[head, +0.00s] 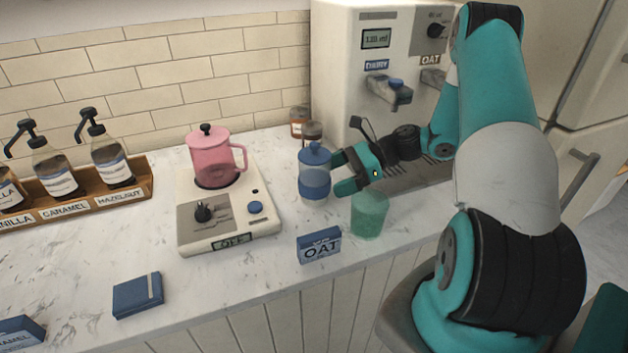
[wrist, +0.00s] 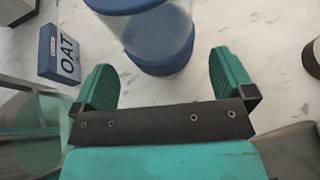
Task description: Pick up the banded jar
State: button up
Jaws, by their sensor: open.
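The banded jar (head: 315,180) stands upright on the marble counter, with a blue knobbed lid, a clear band and a blue lower part. It also shows at the top of the wrist view (wrist: 168,45), partly cut off by the frame. My gripper (head: 341,172) is open and close to the right side of the jar in the head view. In the wrist view my gripper's two green fingers (wrist: 161,62) are spread wide, with the jar ahead between their tips. I cannot tell whether either finger touches it.
A green cup (head: 370,214) stands just right of the jar, near my gripper. An OAT box (head: 319,246) is in front. A hot plate (head: 188,225) with a pink pot (head: 210,158) is left.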

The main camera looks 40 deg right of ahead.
aim_at(321, 181)
jog(key=x, duration=0.4)
jog(key=c, duration=1.3)
jog(key=shift+o, duration=0.2)
notch_tip(321, 181, up, 20)
